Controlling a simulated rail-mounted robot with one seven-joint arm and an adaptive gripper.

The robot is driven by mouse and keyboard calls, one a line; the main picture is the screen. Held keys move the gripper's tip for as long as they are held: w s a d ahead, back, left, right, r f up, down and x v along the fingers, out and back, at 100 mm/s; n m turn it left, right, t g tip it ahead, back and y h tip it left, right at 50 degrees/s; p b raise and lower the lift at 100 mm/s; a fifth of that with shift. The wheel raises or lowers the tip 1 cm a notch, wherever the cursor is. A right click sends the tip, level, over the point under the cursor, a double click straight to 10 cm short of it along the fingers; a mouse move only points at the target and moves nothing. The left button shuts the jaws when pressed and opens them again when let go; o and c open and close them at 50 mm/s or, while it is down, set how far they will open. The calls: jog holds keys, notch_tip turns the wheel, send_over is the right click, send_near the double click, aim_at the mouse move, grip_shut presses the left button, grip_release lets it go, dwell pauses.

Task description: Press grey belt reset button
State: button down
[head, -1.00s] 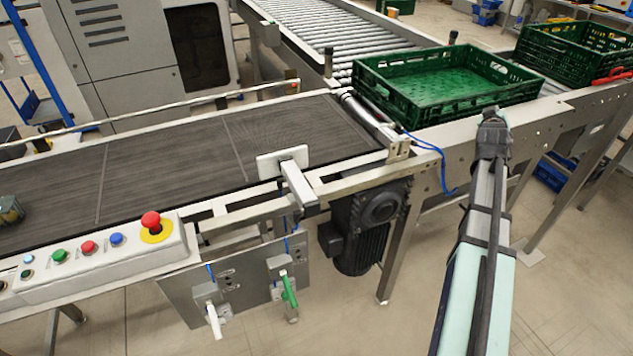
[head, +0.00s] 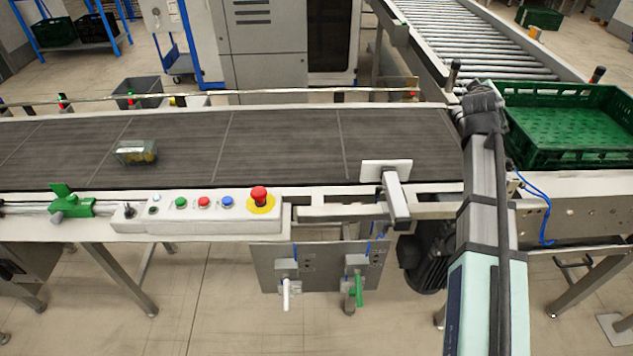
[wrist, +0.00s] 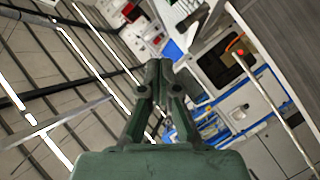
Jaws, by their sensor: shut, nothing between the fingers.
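The control box (head: 214,221) on the conveyor's front edge carries the buttons in the head view. From left they are a dark knob (head: 128,210), two small buttons, then green (head: 181,202), red (head: 204,202) and blue (head: 227,201) buttons. A red mushroom button (head: 259,195) on a yellow disc is at the right end. I cannot tell which one is the grey reset button; the two small ones are too small to read. My gripper (wrist: 158,72) is shut and empty in the wrist view, apart from any button. In the head view I see my arm right of the box, not the fingers.
The dark belt (head: 285,140) carries a small clear container (head: 137,152). A bracket with a white plate (head: 386,171) stands between the box and my arm. A green crate (head: 575,118) is at right. Two handled switches hang on a plate (head: 320,270) below.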

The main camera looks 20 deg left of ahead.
jog(key=s+a+f+n+g+y+p, duration=0.1)
jog(key=s+a+n+p, duration=0.1)
jog(key=a, duration=0.8)
jog(key=s+a+f+n+g+y+p, duration=0.1)
jog(key=s+a+n, duration=0.1)
jog(key=a, duration=0.7)
jog(key=n+g+p, duration=0.4)
jog(key=n+p, duration=0.6)
jog(key=n, duration=0.4)
send_over(226, 201)
jog(key=shift+f, duration=0.5)
jog(key=shift+f, duration=0.1)
notch_tip(226, 201, down, 7)
jog(key=b, duration=0.6)
jog(key=shift+f, duration=0.8)
jog(key=shift+f, duration=0.15)
